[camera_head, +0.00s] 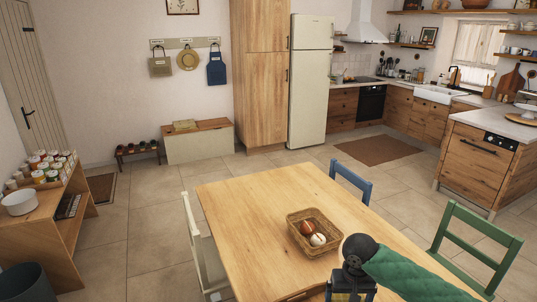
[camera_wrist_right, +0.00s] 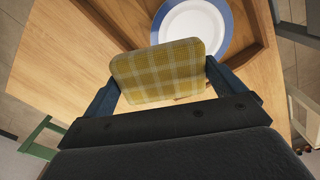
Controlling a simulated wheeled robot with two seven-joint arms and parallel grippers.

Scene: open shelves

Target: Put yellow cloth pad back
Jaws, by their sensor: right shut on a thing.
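The yellow cloth pad (camera_wrist_right: 172,62), checked with pale lines, is in the right wrist view. My right gripper (camera_wrist_right: 163,78) is shut on it, with a dark blue finger at each side of the pad. The pad is above a light wood surface, beside a white plate with a blue rim; I cannot tell how high. In the head view the dark end of my right arm is at the bottom, over the table's near edge, and the pad is not visible there. My left gripper is not in view.
The plate (camera_wrist_right: 193,28) lies in a brown wooden tray. The dining table (camera_head: 250,225) carries a wicker basket (camera_head: 296,239) with round items. A green chair (camera_head: 476,240), a blue chair (camera_head: 350,183) and a white chair (camera_head: 194,240) surround it. The tabletop's left half is clear.

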